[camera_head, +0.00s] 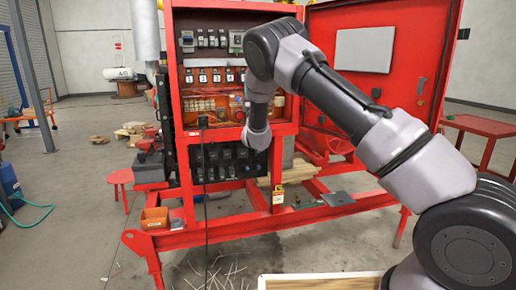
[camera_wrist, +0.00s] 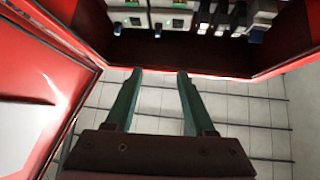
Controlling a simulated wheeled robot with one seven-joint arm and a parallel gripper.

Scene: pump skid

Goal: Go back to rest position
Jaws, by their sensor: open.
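My gripper (camera_wrist: 160,73) shows in the wrist view with its two greenish fingers apart and nothing between them. Beyond the fingertips are the top inside of the red cabinet and a row of breakers and modules (camera_wrist: 205,15). In the head view my arm reaches from the lower right up to the front of the open red cabinet (camera_head: 178,80). The gripper itself is hidden behind my arm in that view.
The cabinet's red door (camera_head: 426,50) stands open on the right. The red skid frame (camera_head: 240,229) extends low in front, with an orange bin (camera_head: 154,218) at its left end. A black cable (camera_head: 206,215) hangs down the front.

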